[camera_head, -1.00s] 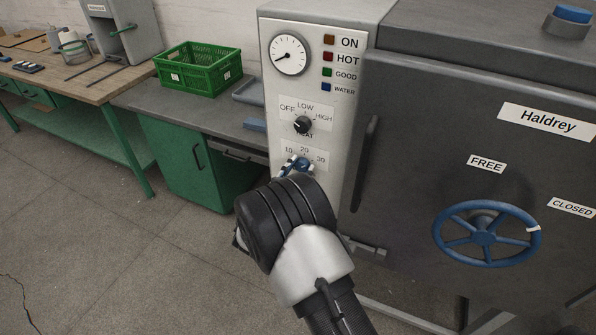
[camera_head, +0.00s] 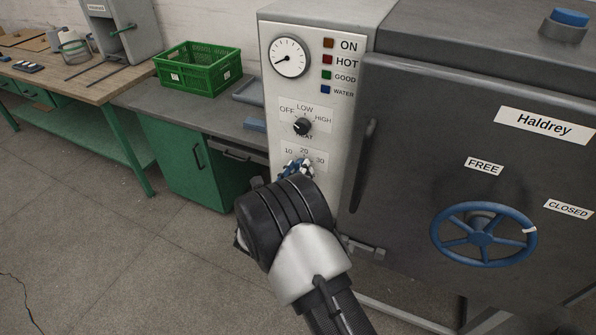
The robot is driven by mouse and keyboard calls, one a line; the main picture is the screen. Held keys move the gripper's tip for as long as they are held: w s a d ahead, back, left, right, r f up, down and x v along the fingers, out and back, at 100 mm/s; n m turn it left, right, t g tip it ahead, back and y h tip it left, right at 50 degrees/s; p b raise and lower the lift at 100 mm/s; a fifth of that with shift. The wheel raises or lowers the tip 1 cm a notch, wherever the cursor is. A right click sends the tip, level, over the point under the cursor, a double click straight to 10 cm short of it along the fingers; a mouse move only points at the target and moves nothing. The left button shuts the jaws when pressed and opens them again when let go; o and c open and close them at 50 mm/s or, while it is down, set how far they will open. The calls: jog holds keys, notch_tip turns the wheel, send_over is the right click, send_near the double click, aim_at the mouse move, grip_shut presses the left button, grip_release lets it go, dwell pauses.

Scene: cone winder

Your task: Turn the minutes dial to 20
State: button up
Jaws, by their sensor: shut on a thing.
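The minutes dial sits low on the pale control panel (camera_head: 346,150), under a label (camera_head: 304,151) with the marks 10, 20 and 30. My gripper (camera_head: 296,167) is at the dial and shut on it. Only the gripper's bluish and pale tip parts show above my black wrist. The dial's knob and its pointer are hidden behind my gripper and wrist, so I cannot tell which number it points at.
Above is the black heat knob (camera_head: 302,127), then a round gauge (camera_head: 289,57). To the right is the grey door (camera_head: 410,120) with a blue handwheel (camera_head: 481,238). A bench with a green crate (camera_head: 198,70) stands left. The floor in front is clear.

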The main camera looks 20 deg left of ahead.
jog(key=shift+n, duration=0.4)
jog(key=o, duration=1.1)
jog(key=shift+c, duration=0.2)
jog(key=shift+s, duration=0.15)
jog(key=s, duration=1.1)
jog(key=shift+s+a, duration=0.35)
jog(key=shift+a, duration=0.1)
